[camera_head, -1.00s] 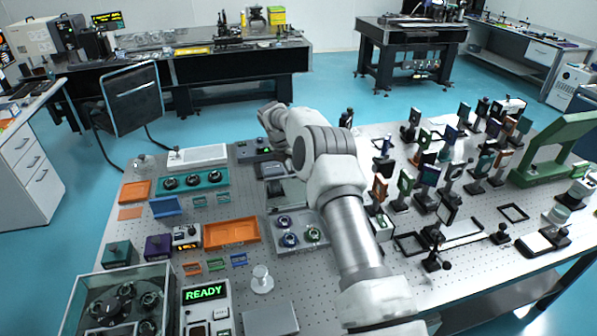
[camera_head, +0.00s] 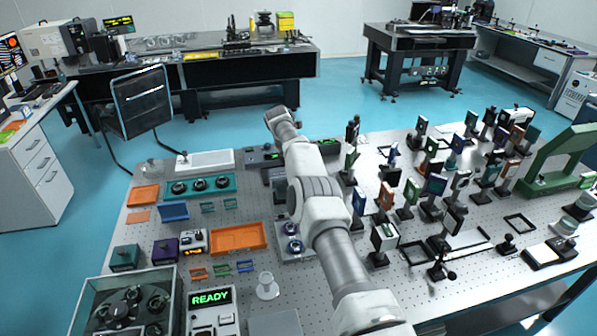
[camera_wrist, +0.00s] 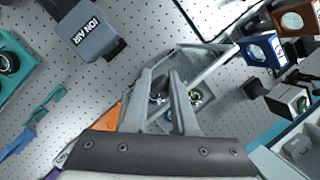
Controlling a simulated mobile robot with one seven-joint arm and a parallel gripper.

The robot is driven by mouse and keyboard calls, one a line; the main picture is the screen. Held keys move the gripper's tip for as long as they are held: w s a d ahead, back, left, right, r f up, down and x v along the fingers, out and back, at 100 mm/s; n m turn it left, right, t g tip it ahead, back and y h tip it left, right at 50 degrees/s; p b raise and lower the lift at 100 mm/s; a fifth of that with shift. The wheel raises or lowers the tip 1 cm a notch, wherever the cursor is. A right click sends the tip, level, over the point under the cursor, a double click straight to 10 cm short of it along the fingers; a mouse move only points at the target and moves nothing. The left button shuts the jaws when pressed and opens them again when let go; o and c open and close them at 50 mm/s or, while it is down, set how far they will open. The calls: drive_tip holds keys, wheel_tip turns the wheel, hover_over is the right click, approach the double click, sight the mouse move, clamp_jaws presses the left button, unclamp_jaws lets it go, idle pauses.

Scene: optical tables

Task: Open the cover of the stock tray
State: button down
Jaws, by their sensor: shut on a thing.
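The stock tray (camera_head: 297,258) is a shallow grey tray holding round lens mounts on the perforated table. My arm hides its right part in the head view. In the wrist view the tray (camera_wrist: 207,97) shows beyond and between my fingers. Its cover (camera_wrist: 216,64) appears as a clear panel with a grey edge, tilted over the tray. My gripper (camera_wrist: 162,75) is at the near edge of the cover and shut on it. The exact contact is hard to see. The head view hides my fingers behind my arm.
An orange tray (camera_head: 238,237) lies left of the stock tray. A grey ION AIR box (camera_wrist: 88,32) stands nearby. Many upright optics, including a blue-framed one (camera_wrist: 262,50), crowd the right side. A glass-walled box (camera_head: 88,290) stands at front left.

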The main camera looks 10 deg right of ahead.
drive_tip(key=shift+s+a+f, duration=0.1)
drive_tip(key=shift+a+f, duration=0.35)
drive_tip(key=shift+a, duration=0.2)
drive_tip(key=c, duration=0.6)
unclamp_jaws()
drive_tip(key=shift+a, duration=0.1)
drive_tip(key=shift+r, duration=0.1)
drive_tip(key=shift+d+r, duration=0.15)
drive_tip(key=shift+d, duration=0.2)
drive_tip(key=shift+r, duration=0.1)
drive_tip(key=v, duration=1.7)
drive_tip(key=shift+r, duration=0.1)
drive_tip(key=shift+c, duration=0.2)
